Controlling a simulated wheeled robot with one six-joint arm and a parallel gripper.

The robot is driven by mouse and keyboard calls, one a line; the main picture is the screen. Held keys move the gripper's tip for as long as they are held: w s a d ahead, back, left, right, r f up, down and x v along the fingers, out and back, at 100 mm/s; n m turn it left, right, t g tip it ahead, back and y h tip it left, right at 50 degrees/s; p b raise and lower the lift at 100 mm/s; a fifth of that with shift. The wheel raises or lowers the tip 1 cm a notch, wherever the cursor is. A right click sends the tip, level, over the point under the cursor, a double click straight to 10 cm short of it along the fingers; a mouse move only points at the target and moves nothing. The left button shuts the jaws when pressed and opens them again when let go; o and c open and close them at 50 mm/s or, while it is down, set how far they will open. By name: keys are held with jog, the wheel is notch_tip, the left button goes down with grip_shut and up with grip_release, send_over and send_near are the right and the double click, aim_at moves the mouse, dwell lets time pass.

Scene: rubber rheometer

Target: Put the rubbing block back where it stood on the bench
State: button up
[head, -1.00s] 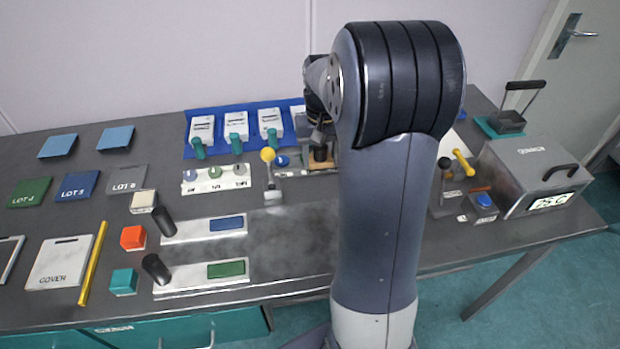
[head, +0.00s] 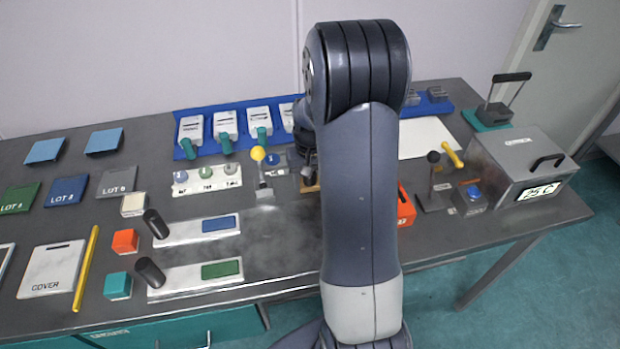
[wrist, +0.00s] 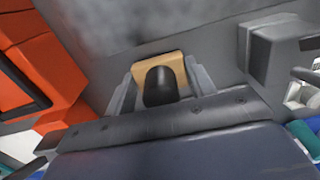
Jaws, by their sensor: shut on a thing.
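The rubbing block (wrist: 179,68) shows in the wrist view as a tan base with a dark rounded grip (wrist: 160,86). My gripper (wrist: 161,88) is shut on it, with a grey finger on each side. In the head view only a tan edge of the block (head: 310,188) shows beside my arm, over the dark bench (head: 285,225). My gripper (head: 309,168) is mostly hidden there by the arm. I cannot tell whether the block touches the bench.
An orange box (head: 405,208) stands right of my arm; orange also fills the left of the wrist view (wrist: 45,65). A lever with a yellow knob (head: 258,154) stands left of the gripper. A grey oven-like box (head: 525,165) is at the right. The smudged front-middle bench is clear.

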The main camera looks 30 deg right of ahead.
jog(key=shift+f, duration=0.1)
jog(key=o, duration=0.7)
jog(key=shift+f, duration=0.1)
jog(key=shift+c, duration=0.2)
jog(key=o, duration=0.5)
jog(key=shift+c, duration=0.2)
notch_tip(320, 180, up, 12)
jog(key=shift+r, duration=0.25)
